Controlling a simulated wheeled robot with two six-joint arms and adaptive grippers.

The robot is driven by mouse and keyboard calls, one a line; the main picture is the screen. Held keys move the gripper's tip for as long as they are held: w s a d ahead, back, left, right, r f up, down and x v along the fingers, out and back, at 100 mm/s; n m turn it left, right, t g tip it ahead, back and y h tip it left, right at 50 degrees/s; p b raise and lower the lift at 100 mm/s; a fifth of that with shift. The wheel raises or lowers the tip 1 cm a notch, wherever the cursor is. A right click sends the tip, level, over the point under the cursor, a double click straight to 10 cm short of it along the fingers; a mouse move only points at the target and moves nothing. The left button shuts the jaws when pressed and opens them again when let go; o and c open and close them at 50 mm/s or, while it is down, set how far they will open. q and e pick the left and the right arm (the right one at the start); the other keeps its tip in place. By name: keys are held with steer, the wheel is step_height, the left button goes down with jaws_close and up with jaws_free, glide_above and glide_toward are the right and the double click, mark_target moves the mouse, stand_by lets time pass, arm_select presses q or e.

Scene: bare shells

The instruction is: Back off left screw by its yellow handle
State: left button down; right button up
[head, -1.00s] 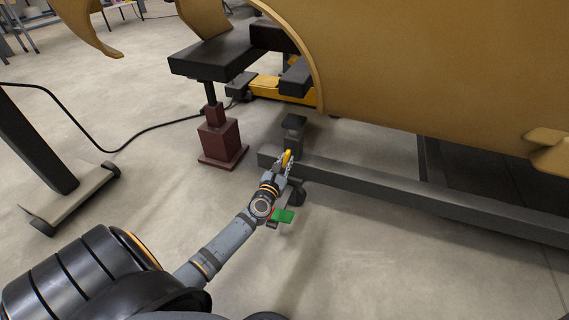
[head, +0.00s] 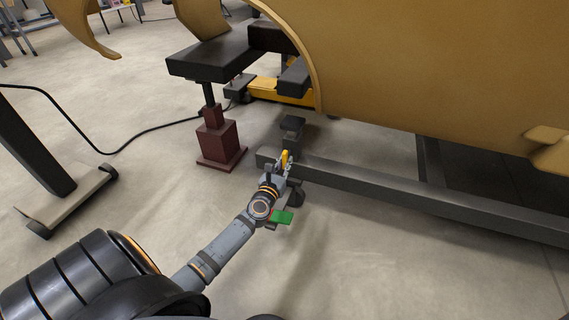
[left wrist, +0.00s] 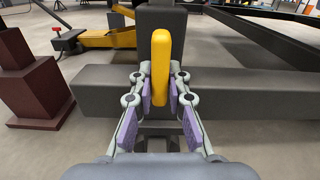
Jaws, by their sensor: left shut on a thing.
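The yellow handle (left wrist: 161,68) of the left screw stands nearly upright in the left wrist view, in front of a dark grey post. In the head view it is a small yellow piece (head: 284,158) at the left end of a long dark beam. My left gripper (head: 281,168) reaches it from below left. In the left wrist view its purple-padded fingers (left wrist: 160,92) are on both sides of the handle's lower part, shut on it. The screw's shaft behind the handle is hidden. My right gripper is not in view.
The dark beam (head: 400,195) runs right under a large tan shell (head: 430,70). A dark red stand (head: 220,143) is left of the post. A black cable lies on the floor at left.

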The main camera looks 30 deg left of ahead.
arm_select(q)
steer(key=c, duration=1.3)
jaws_free()
steer(key=shift+s, duration=0.1)
steer(key=v, duration=1.2)
